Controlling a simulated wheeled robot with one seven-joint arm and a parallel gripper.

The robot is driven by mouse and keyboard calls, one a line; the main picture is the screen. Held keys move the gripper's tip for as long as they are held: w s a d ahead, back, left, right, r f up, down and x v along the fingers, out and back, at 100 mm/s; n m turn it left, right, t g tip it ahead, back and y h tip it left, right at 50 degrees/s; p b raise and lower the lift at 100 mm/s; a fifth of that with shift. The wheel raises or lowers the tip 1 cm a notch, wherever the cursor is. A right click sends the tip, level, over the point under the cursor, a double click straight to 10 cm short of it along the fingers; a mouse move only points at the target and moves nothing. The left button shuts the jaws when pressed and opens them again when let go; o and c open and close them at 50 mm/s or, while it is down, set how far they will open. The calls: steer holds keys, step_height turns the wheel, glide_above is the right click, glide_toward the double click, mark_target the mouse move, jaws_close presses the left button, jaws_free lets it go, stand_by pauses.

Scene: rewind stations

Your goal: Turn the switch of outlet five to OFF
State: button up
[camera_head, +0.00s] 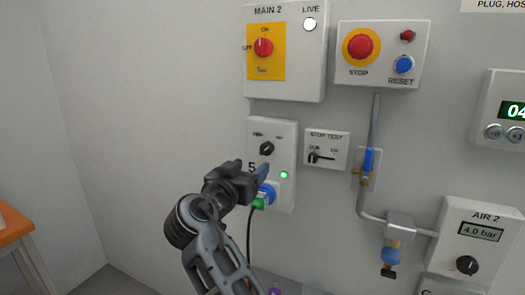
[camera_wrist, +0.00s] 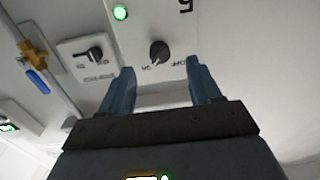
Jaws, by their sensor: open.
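The outlet five panel (camera_head: 286,136) is a white wall box marked 5. Its switch (camera_head: 267,149) is a black round knob; it also shows in the wrist view (camera_wrist: 160,52). Its pointer appears turned toward the label at upper right in the head view, which seems to read ON. A green lamp (camera_head: 284,174) is lit on the panel. A blue and green plug (camera_head: 268,193) sits below, partly hidden by my gripper. My gripper (camera_head: 264,172) is open and empty, just below the knob. In the wrist view, the knob is beyond the fingertips (camera_wrist: 162,74), roughly centred between them.
The MAIN 2 box (camera_head: 310,60) is above. The STOP TEST switch (camera_head: 326,150) is close at right, with a pipe and blue valve (camera_head: 369,160) beyond it. A STOP and RESET box (camera_head: 380,55) is at upper right. The wall at left is clear.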

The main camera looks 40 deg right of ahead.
mark_target(264, 151)
steer(key=shift+m+g, duration=0.3)
steer(key=shift+m, duration=0.1)
steer(key=d, duration=0.2)
steer(key=w+d+r+p, duration=0.1)
steer(key=d, duration=0.1)
steer(key=w+d+p, duration=0.1)
steer(key=d, duration=0.1)
steer(key=shift+w+d+r, duration=0.1)
steer(key=shift+w+r, duration=0.1)
steer(key=shift+r, duration=0.1)
steer(key=shift+w+d+f, duration=0.1)
steer(key=shift+w+d, duration=0.15)
steer(key=shift+d, duration=0.4)
steer(key=shift+c, duration=0.3)
steer(key=c, duration=1)
